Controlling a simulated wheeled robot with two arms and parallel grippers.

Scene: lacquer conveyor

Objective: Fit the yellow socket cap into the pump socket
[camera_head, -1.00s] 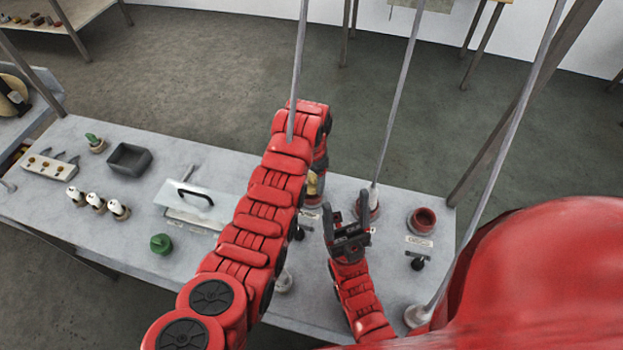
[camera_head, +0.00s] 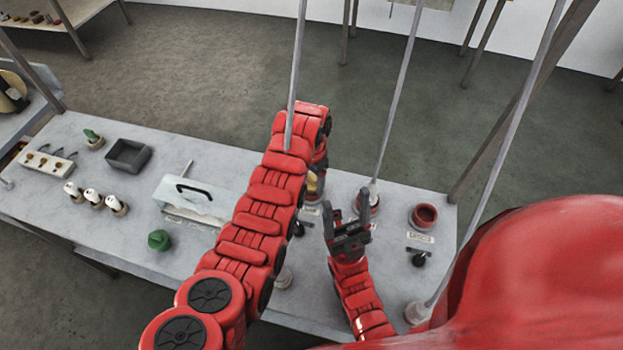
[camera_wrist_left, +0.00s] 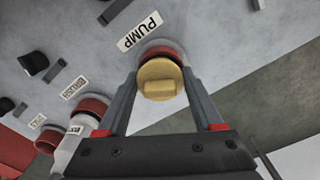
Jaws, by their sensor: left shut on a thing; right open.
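The yellow socket cap (camera_wrist_left: 160,82) is gripped between the fingers of my left gripper (camera_wrist_left: 160,78) in the left wrist view. It overlaps the reddish ring of the pump socket (camera_wrist_left: 163,50), just beside the PUMP label (camera_wrist_left: 139,30). I cannot tell whether the cap touches the socket or is still above it. In the head view a little of the yellow cap (camera_head: 312,184) shows below my left wrist; the arm hides much of the pump socket. My right gripper (camera_head: 347,222) is open and empty, just right of the cap.
Red-rimmed sockets stand nearby, one at the right (camera_head: 423,217). Thin poles rise from the table. Further left are a clear cover with a black handle (camera_head: 190,198), a green knob (camera_head: 159,240), several white-topped pieces (camera_head: 92,197) and a dark grey bin (camera_head: 128,155).

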